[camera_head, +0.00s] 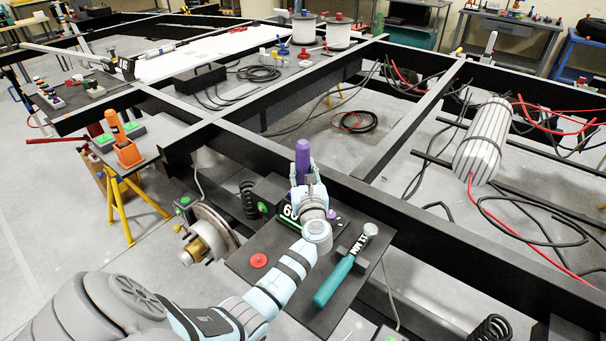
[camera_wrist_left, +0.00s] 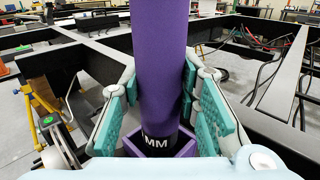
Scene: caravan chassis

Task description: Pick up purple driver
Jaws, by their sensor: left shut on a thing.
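The purple driver (camera_head: 303,160) stands upright between the fingers of my left gripper (camera_head: 305,183) in the head view. In the left wrist view its purple handle (camera_wrist_left: 159,65) rises between the two teal finger pads of the gripper (camera_wrist_left: 160,110). A black band marked "MM" circles its lower part, just above a purple square holder (camera_wrist_left: 160,149). My left gripper is shut on the driver. The driver's lower end is hidden by the holder, so I cannot tell how deep it sits. My right gripper is in neither view.
A dark tray (camera_head: 240,268) under my arm carries a teal-handled tool (camera_head: 334,281) and a red disc (camera_head: 259,261). Black chassis beams (camera_head: 345,195) run close behind the gripper. An orange driver (camera_head: 124,145) stands on a side stand at left. A brake disc (camera_head: 214,225) is left of the tray.

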